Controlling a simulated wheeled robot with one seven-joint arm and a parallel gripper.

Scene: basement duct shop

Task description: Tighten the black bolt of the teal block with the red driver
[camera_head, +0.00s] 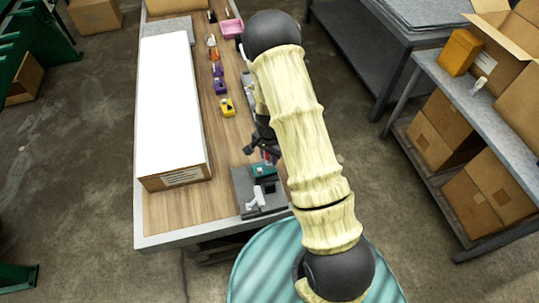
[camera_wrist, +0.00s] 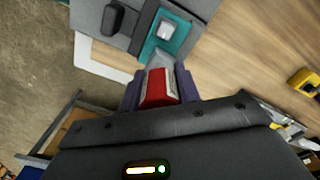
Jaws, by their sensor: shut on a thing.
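My gripper (camera_wrist: 160,88) is shut on the red driver (camera_wrist: 156,90), whose grey front end points at the teal block (camera_wrist: 183,46). In the wrist view the driver's front end lies at the block's near edge; I cannot tell whether it touches. The teal block (camera_head: 262,170) sits on a grey fixture (camera_head: 244,190) at the near end of the bench. A pale piece in a dark recess shows on the block. I cannot make out the black bolt. In the head view my arm partly hides my gripper (camera_head: 262,150) and the driver.
A long white box (camera_head: 172,100) fills the bench's left side. A yellow object (camera_head: 227,107), purple objects (camera_head: 220,86) and a pink bin (camera_head: 231,28) stand farther back on the wooden bench (camera_head: 190,215). A grey shelf with cartons (camera_head: 470,210) is at right.

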